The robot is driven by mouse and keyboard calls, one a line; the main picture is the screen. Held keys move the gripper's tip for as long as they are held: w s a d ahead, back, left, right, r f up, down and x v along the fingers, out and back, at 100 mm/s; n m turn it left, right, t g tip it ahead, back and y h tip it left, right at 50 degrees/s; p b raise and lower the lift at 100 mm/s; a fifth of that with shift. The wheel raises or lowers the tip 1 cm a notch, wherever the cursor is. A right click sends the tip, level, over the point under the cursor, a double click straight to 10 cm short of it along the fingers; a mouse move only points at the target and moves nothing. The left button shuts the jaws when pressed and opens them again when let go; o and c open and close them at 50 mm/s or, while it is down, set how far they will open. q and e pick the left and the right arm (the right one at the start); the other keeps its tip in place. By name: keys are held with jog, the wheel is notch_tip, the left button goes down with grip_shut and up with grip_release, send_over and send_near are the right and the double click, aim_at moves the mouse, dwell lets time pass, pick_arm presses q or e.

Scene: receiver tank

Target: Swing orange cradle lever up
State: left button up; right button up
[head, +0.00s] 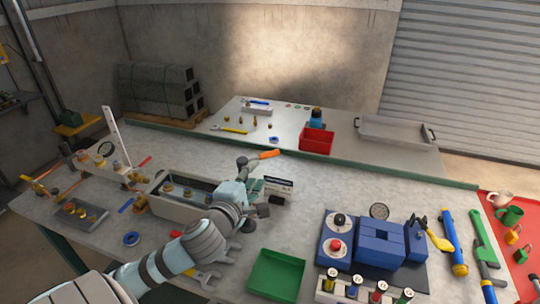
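The orange lever (269,154) shows near the middle of the head view, its handle lying nearly level and pointing right. A white labelled block (277,187) and dark parts stand just below the lever. The cradle is mostly hidden by my arm. My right gripper is out of view.
A grey open tank (172,208) with brass fittings stands left of my gripper. A green tray (275,275) and a blue block assembly (378,240) are in front and to the right. A red bin (316,141) stands behind. Spanners lie under my forearm.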

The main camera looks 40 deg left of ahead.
aim_at(268, 156)
pick_arm(q)
jog(key=x, duration=1.3)
jog(key=shift+w+f, duration=0.1)
jog(key=shift+f, duration=0.05)
jog(key=shift+c, duration=0.6)
grip_shut()
